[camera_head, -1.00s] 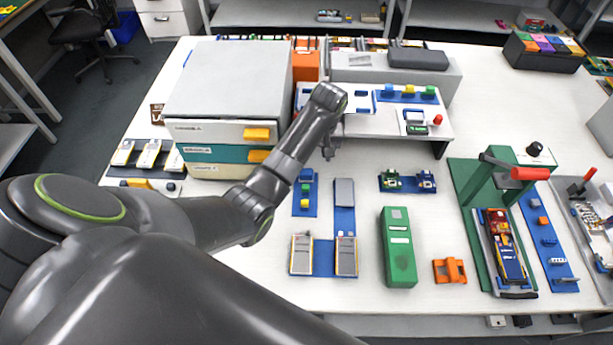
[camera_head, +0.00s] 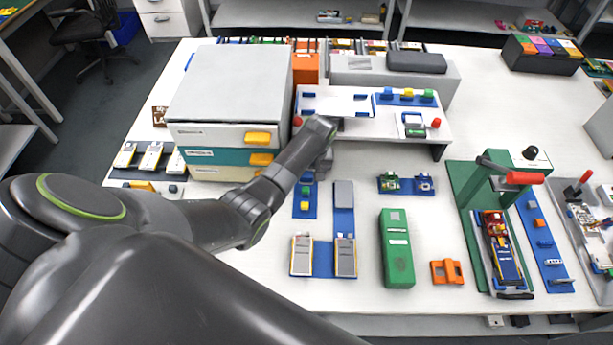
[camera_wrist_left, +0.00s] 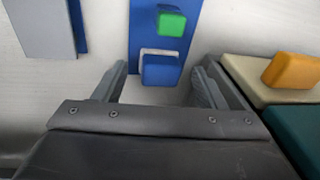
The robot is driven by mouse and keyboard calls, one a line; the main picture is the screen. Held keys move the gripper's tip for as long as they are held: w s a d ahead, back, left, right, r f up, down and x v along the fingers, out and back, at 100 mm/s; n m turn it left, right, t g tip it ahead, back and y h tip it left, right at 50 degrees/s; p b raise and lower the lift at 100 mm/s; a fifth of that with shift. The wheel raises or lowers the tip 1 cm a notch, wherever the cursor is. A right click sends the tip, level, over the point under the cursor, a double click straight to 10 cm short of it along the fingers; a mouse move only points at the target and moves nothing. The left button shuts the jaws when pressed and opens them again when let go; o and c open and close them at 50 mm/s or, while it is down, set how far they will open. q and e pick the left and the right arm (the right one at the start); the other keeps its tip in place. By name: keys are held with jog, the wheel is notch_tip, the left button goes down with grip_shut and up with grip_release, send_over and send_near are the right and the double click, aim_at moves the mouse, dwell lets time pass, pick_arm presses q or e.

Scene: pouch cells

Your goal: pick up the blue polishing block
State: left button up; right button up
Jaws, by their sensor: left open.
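The blue polishing block (camera_wrist_left: 162,70) lies at the near end of a blue strip in the left wrist view, beside a green block (camera_wrist_left: 171,23). In the head view the blue block (camera_head: 307,178) is partly covered by my left arm, with the green block (camera_head: 305,191) and a yellow block (camera_head: 304,205) in line on the strip. My left gripper (camera_wrist_left: 160,76) is open and empty, one finger on each side of the blue block in the wrist view, with gaps on both sides. I cannot tell its exact height. My right gripper is not in view.
A drawer cabinet (camera_head: 225,90) with yellow handles stands close to the left of my gripper. A raised white station (camera_head: 365,125) is just behind it. A grey pad (camera_head: 343,194) lies right of the strip, and a green case (camera_head: 397,250) stands further right.

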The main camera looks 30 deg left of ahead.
pick_arm(q)
jog(key=c, duration=1.1)
jog(key=shift+r, duration=0.3)
jog(key=shift+c, duration=0.9)
notch_tip(320, 180, up, 12)
jog(key=shift+w+f+b, duration=0.1)
jog(key=shift+f+b, duration=0.15)
jog(key=shift+b, duration=0.1)
notch_tip(320, 180, up, 5)
jog(key=p, duration=0.3)
send_over(308, 174)
jog(key=shift+r+p, duration=0.5)
